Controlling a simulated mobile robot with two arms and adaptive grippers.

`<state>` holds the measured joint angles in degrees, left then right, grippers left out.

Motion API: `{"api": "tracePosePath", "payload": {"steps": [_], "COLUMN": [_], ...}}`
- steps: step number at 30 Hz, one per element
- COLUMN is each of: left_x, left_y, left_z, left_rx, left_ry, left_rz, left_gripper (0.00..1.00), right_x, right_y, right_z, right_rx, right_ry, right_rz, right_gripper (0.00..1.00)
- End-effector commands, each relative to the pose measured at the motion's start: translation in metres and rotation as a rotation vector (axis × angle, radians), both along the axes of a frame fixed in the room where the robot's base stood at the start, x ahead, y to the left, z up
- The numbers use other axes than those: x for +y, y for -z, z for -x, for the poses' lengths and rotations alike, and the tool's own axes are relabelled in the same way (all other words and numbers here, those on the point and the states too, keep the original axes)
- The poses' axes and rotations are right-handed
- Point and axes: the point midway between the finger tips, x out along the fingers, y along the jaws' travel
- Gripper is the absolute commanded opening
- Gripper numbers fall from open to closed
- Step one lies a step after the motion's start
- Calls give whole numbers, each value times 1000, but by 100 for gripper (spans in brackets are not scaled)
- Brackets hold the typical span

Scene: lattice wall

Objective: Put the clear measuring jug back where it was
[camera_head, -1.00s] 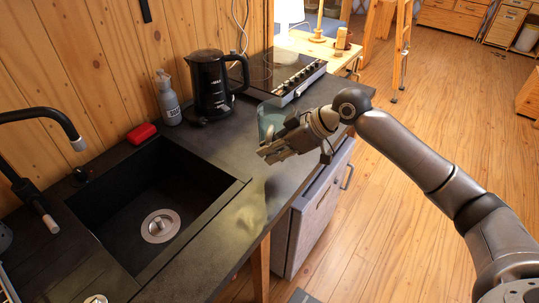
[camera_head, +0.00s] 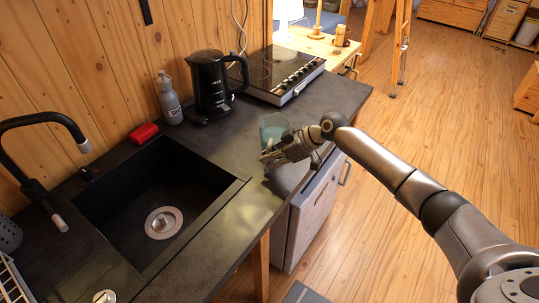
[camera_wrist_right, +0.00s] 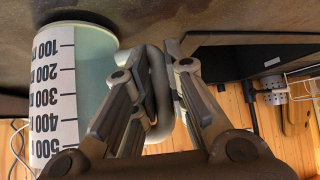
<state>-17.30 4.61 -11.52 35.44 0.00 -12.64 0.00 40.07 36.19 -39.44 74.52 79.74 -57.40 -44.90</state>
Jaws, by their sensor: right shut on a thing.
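The clear measuring jug (camera_head: 273,127) is upright at the right edge region of the dark counter, partly hidden behind my right gripper. In the right wrist view the jug (camera_wrist_right: 90,75) shows a white scale strip with black marks, and its grey handle runs between my fingers. My right gripper (camera_head: 268,158) is shut on the handle; it also shows in the right wrist view (camera_wrist_right: 158,62). The jug's base is close to the counter top; I cannot tell whether it touches. My left gripper is not in view.
A black kettle (camera_head: 211,86) and a grey bottle (camera_head: 169,101) stand by the wooden wall. A hob (camera_head: 281,75) lies behind the jug. The sink (camera_head: 155,200), red sponge (camera_head: 144,133) and black tap (camera_head: 45,122) are left. The counter (camera_head: 225,137) between kettle and jug is bare.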

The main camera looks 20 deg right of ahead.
Motion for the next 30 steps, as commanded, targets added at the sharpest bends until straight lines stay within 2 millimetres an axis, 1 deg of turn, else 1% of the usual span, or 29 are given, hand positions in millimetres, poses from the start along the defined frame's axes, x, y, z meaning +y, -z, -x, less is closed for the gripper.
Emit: {"api": "tracePosePath", "payload": {"steps": [1,8,12,13,18,26,30], "left_x": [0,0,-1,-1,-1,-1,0], "left_y": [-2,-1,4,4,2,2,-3], "left_z": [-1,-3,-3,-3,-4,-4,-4], "left_rx": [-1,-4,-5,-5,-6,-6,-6], "left_ry": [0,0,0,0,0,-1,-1], "left_rz": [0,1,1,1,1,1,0], "left_gripper": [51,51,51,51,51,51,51], "right_x": [0,1,0,0,0,0,0], "right_y": [0,2,7,7,6,6,0], "right_z": [-1,-1,0,0,0,0,0], "right_rx": [-2,-3,-2,-1,-1,-1,-2], "right_ry": [1,-1,0,-1,-1,0,0], "right_rz": [-1,0,-1,0,0,1,0], "right_gripper": [0,0,0,15,35,35,35]}}
